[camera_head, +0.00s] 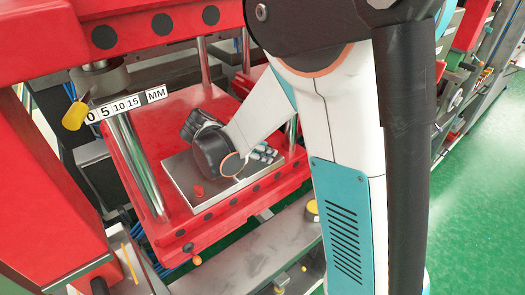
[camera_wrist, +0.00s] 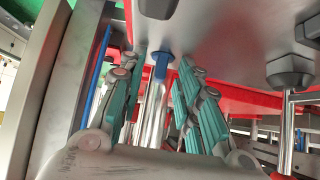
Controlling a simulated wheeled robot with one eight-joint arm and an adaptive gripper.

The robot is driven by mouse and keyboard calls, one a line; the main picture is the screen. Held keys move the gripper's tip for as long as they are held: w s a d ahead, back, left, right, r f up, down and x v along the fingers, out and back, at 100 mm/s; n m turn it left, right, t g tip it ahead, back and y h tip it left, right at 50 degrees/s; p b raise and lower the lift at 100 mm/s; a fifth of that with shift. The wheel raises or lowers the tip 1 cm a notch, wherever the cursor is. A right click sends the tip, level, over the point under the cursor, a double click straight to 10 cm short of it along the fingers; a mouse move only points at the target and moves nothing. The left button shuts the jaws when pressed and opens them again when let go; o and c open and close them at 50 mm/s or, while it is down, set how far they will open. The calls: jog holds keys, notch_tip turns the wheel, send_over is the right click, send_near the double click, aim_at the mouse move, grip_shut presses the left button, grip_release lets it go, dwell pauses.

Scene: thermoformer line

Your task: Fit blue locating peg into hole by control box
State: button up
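The blue locating peg (camera_wrist: 161,66) stands at the grey metal plate (camera_wrist: 225,40) in the wrist view, its flange against the plate surface. How deep it sits in a hole cannot be told. My gripper (camera_wrist: 160,75) has its teal-padded fingers on both sides of the peg, with a visible gap on each side. In the head view my gripper (camera_head: 265,153) is low over the right part of the metal plate (camera_head: 180,178), and the blue peg is hidden there. I cannot make out the control box with certainty.
A red peg (camera_head: 198,190) stands on the plate's left part. A red press bed (camera_head: 195,112) and steel guide columns (camera_head: 137,165) surround the plate. Dark grey hexagonal fittings (camera_wrist: 290,72) show in the wrist view. The green floor (camera_head: 480,200) at right is clear.

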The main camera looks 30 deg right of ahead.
jog(key=v, duration=1.2)
jog(key=o, duration=1.4)
notch_tip(320, 180, up, 9)
jog(key=p, duration=0.6)
jog(key=shift+f, duration=0.1)
